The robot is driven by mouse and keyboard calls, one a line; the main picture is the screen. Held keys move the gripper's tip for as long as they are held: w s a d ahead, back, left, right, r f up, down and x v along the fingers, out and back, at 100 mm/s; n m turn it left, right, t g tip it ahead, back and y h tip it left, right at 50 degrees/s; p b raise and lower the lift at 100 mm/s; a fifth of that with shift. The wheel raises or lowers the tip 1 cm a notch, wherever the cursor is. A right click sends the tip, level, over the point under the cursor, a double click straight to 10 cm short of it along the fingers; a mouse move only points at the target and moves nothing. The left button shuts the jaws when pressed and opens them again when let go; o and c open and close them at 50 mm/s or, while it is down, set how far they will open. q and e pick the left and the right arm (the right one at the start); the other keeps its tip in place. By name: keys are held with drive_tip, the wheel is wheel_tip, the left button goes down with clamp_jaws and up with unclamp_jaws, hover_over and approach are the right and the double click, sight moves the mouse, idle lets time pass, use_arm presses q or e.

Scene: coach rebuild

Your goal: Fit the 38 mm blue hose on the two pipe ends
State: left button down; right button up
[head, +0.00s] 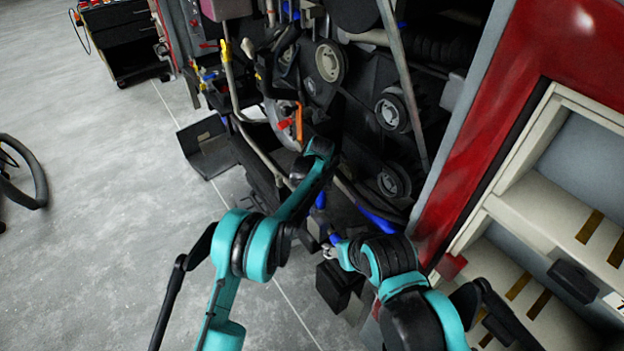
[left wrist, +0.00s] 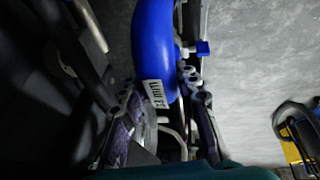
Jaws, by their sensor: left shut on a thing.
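A thick, bent blue hose (left wrist: 154,40) with a white printed label fills the middle of the left wrist view. My left gripper (left wrist: 160,92) is shut on its lower end, with one finger on each side. In the head view the left arm reaches into the engine bay and its own links hide its gripper. Blue pieces (head: 380,220) show there beyond my arms; I cannot tell which is the held hose. My right gripper (head: 329,251) is low at the front of the bay, small and partly hidden by its arm. I cannot make out the two pipe ends for certain.
The engine bay (head: 330,110) is crowded with pulleys, pipes and a slanting grey bar (head: 402,85). A red body panel (head: 500,110) and open cream compartments (head: 530,215) stand at the right. Grey floor (head: 100,240) is open at the left; a tool cart (head: 122,40) stands behind.

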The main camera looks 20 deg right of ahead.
use_arm(q)
drive_tip(key=shift+f+b, duration=0.3)
drive_tip(key=shift+f, duration=0.2)
drive_tip(key=c, duration=0.6)
unclamp_jaws()
drive_tip(key=shift+c, duration=0.2)
drive_tip(key=shift+p+v, duration=1.85)
drive_tip(key=shift+v, duration=2.2)
